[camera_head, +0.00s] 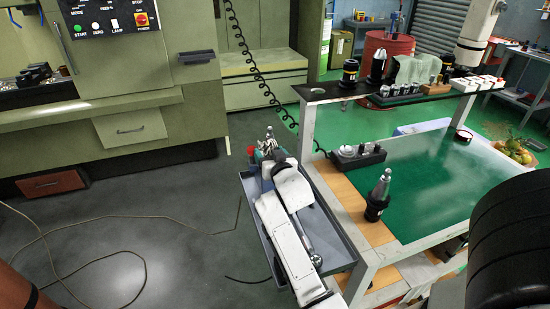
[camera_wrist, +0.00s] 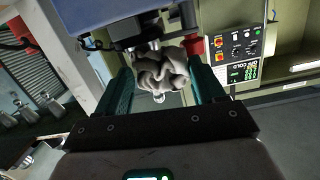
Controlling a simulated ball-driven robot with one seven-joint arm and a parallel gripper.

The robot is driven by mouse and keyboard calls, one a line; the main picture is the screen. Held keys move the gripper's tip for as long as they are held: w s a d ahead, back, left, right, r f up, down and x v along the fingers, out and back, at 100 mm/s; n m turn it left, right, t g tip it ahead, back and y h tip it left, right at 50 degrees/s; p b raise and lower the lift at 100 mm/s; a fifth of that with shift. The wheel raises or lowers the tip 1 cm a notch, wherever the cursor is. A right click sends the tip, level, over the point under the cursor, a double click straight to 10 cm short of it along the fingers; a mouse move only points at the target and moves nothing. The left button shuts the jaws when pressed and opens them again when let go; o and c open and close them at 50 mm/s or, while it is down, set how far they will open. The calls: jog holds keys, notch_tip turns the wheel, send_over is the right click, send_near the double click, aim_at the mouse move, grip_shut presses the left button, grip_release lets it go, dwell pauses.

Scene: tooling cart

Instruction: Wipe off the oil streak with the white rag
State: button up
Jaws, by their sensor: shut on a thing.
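My gripper (camera_head: 266,152) is at the far end of the grey side tray (camera_head: 335,242), on the left of the cart. In the wrist view its two teal fingers (camera_wrist: 162,82) are closed on a crumpled greyish-white bundle, which looks like the white rag (camera_wrist: 160,68). In the head view the bundle is small and partly hidden by my gripper. I cannot tell whether it touches the tray. I cannot make out the oil streak; the green mat (camera_head: 430,185) on the cart shows only a pale sheen.
A black toolholder (camera_head: 377,200) stands on the cart's near left corner, with a black holder block (camera_head: 358,157) behind it. A raised shelf (camera_head: 340,91) with several tools runs along the back. A round tin (camera_head: 463,136) sits at the mat's far right. The mat's middle is clear.

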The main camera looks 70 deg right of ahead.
jog(key=shift+w+a, duration=0.1)
jog(key=shift+w, duration=0.05)
jog(key=shift+b+v, duration=0.65)
jog(key=shift+v, duration=2.4)
jog(key=shift+b+v, duration=0.75)
jog(key=shift+v, duration=0.7)
